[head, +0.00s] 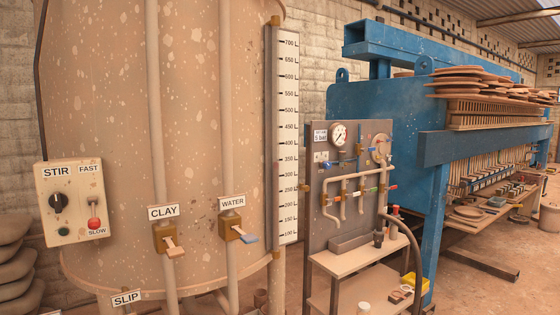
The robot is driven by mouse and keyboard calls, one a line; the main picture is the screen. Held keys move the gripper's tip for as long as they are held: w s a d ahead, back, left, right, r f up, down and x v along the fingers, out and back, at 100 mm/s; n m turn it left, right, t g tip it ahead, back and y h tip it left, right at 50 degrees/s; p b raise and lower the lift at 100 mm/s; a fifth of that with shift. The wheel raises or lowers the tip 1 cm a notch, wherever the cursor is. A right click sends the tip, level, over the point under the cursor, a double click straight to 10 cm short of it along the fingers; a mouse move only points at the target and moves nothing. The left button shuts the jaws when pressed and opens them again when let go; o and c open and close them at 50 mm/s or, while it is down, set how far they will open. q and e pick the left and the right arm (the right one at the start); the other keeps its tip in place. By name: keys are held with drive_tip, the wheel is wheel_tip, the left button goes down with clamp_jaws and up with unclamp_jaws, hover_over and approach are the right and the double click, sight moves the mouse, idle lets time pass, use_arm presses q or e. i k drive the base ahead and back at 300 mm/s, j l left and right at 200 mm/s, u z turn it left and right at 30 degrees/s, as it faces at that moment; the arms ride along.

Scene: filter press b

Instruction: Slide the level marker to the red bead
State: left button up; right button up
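A tall white level scale (289,130) with black numbers from 100 up to 700 stands upright on the right side of the big clay-spattered tank (110,120). A narrow grey sight tube (272,140) runs along its left edge, with a brown fitting (275,21) at the top and another near the bottom (276,255). I cannot clearly make out the level marker or the red bead on the scale or tube at this size. Neither of my grippers is in view.
The tank carries a STIR box (74,203), a CLAY valve (168,238) and a WATER valve (237,228). Right of the scale stands a grey gauge panel (350,140) with pipes and a shelf (360,258). The blue filter press (375,110) is behind it.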

sight(306, 188)
drive_tip(key=u, duration=0.4)
drive_tip(key=i+l+u, duration=0.25)
drive_tip(key=l+u, duration=0.25)
drive_tip(key=l, duration=0.25)
drive_tip(key=l+u, duration=0.3)
drive_tip(key=i+l, duration=0.05)
drive_tip(key=l, duration=0.05)
